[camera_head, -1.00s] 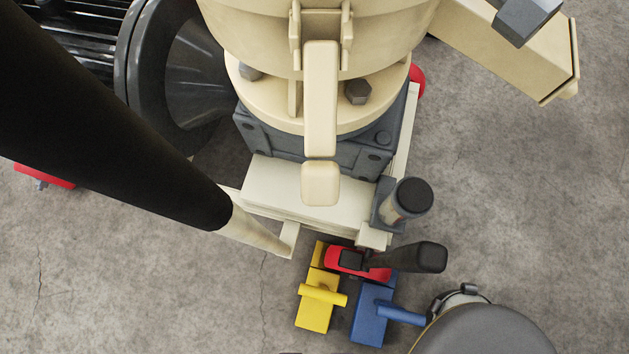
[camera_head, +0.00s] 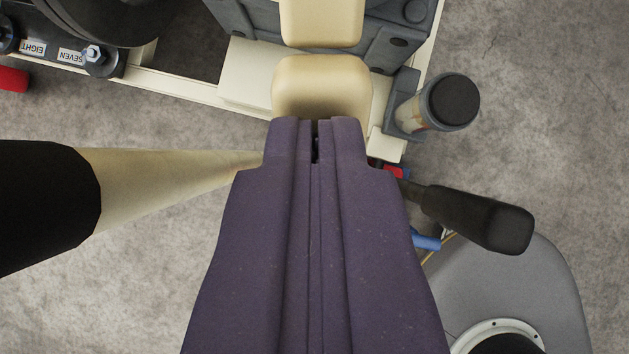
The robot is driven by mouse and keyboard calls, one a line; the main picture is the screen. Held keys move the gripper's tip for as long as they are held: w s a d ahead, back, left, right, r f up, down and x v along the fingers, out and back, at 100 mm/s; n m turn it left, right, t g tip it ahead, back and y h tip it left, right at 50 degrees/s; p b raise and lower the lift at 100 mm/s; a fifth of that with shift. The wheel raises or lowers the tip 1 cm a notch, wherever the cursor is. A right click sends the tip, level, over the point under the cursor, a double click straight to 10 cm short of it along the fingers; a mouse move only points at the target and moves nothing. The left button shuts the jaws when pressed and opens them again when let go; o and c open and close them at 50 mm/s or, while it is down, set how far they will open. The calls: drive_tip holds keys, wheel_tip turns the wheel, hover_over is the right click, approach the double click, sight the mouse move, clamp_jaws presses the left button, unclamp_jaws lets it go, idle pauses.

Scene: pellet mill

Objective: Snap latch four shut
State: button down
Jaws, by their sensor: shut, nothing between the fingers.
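A cream latch handle (camera_head: 320,22) hangs at the top middle. Its lower end is a rounded cream block (camera_head: 322,85). No number four shows on it, so I cannot tell from a label which latch it is. My purple gripper (camera_head: 316,128) rises from the bottom middle with its fingers together and nothing between them. Its fingertips overlap the lower edge of the cream block in the picture. I cannot tell whether they touch it. The upper part of the latch is out of view.
A cream bar with a black end (camera_head: 50,205) juts in at the left. A black-handled lever (camera_head: 480,218) and a black-capped post (camera_head: 452,102) stand at the right. A grey round-edged body (camera_head: 535,285) fills the lower right.

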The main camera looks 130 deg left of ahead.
idle(0.3)
drive_tip(key=shift+t+h, duration=0.5)
drive_tip(key=shift+h, duration=0.2)
drive_tip(key=f+b, duration=0.1)
drive_tip(key=w+d+f+b, duration=0.1)
drive_tip(key=f+b, duration=0.1)
drive_tip(key=d+f+b, duration=0.1)
drive_tip(key=f+b, duration=0.1)
drive_tip(key=shift+w+f, duration=0.15)
drive_tip(key=shift+w, duration=0.15)
drive_tip(key=shift+b+x, duration=0.8)
drive_tip(key=shift+x, duration=0.4)
drive_tip(key=shift+d+r, duration=0.15)
drive_tip(key=shift+r, duration=0.1)
